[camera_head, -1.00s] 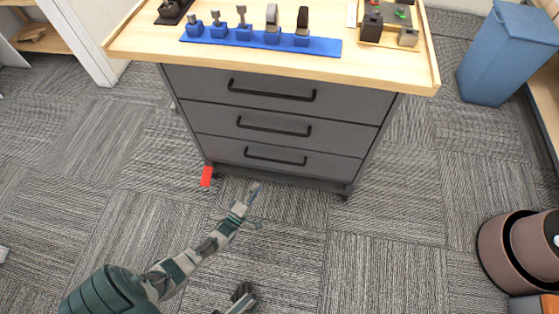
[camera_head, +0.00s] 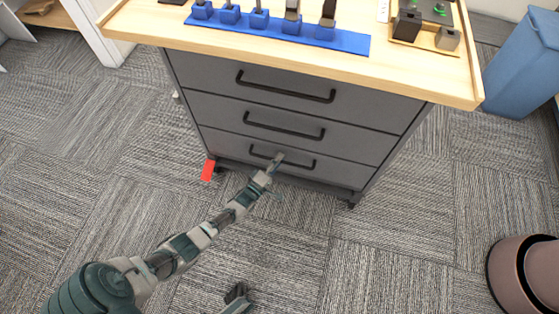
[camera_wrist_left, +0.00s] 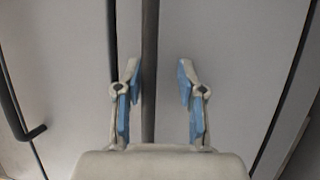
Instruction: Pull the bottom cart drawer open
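The grey cart has three closed drawers with dark bar handles. The bottom drawer (camera_head: 232,145) is flush with the cart front, and its handle (camera_head: 304,166) is partly hidden by my left gripper (camera_head: 278,159). In the left wrist view my left gripper (camera_wrist_left: 158,75) is open, its blue-padded fingers apart. The dark handle bar (camera_wrist_left: 149,50) runs between the fingers, nearer the left one; I see no clear contact. My right gripper (camera_head: 237,297) shows low in the head view, away from the cart, and its finger state is unclear.
A wooden top (camera_head: 420,82) overhangs the drawers, with a blue tool rack (camera_head: 340,42) on it. A red piece (camera_head: 208,170) is by the cart's lower left corner. A blue bin (camera_head: 522,70) and a brown round container (camera_head: 520,270) stand right. Carpet before the cart is clear.

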